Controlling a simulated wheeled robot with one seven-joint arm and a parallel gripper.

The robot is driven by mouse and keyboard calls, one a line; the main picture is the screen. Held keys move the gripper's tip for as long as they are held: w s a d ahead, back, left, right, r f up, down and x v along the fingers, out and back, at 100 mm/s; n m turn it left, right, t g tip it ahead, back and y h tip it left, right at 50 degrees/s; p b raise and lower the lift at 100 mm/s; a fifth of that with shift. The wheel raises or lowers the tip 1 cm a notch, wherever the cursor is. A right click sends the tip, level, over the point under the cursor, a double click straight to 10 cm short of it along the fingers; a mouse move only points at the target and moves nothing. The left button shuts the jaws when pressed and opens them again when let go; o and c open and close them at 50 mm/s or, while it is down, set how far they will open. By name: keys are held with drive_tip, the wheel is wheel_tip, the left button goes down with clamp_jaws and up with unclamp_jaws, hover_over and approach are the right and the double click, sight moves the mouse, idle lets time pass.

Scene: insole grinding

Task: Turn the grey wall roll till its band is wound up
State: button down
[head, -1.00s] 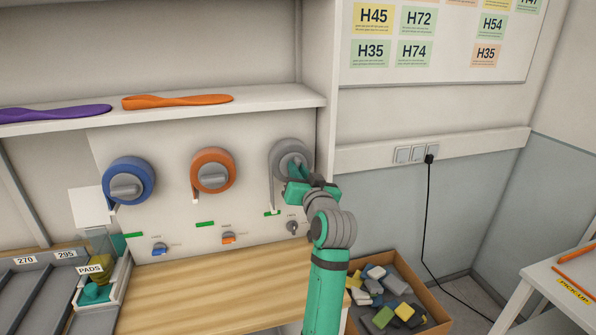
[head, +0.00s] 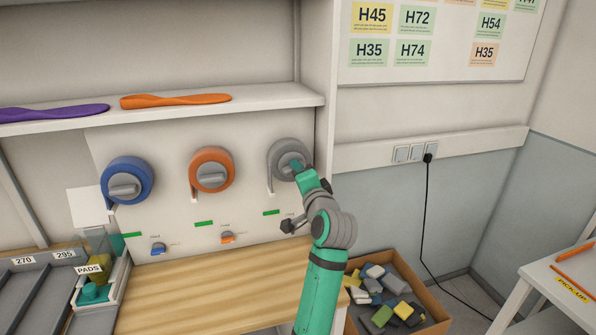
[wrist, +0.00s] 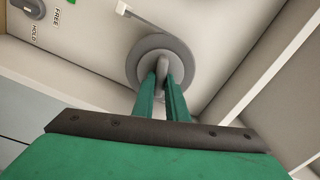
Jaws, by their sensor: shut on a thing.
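The grey wall roll (head: 277,153) is on the upright panel at the right of the row, and fills the top middle of the wrist view (wrist: 143,60). A short length of its grey band (head: 270,182) hangs from its left side, ending in a pale tip above the green mark (head: 271,212). The band and tip (wrist: 123,9) also show in the wrist view. My gripper (head: 297,166) is shut on the roll's grey centre knob (wrist: 163,66), one finger on each side. In the head view my gripper hides part of the knob.
A blue roll (head: 117,173) and an orange roll (head: 198,158) are to the left. A grey switch (wrist: 32,6) marked FREE and HOLD is below the grey roll. The shelf (head: 270,97) runs above, with a side wall close on the right.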

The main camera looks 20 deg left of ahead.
drive_tip(key=shift+m, duration=1.9)
drive_tip(key=shift+f, duration=0.1)
drive_tip(key=c, duration=1.8)
unclamp_jaws()
drive_tip(key=shift+o, duration=0.2)
drive_tip(key=shift+d, duration=0.1)
drive_tip(key=v, duration=1)
drive_tip(key=shift+s+d, duration=0.2)
drive_tip(key=shift+d, duration=0.15)
drive_tip(key=shift+a, duration=0.1)
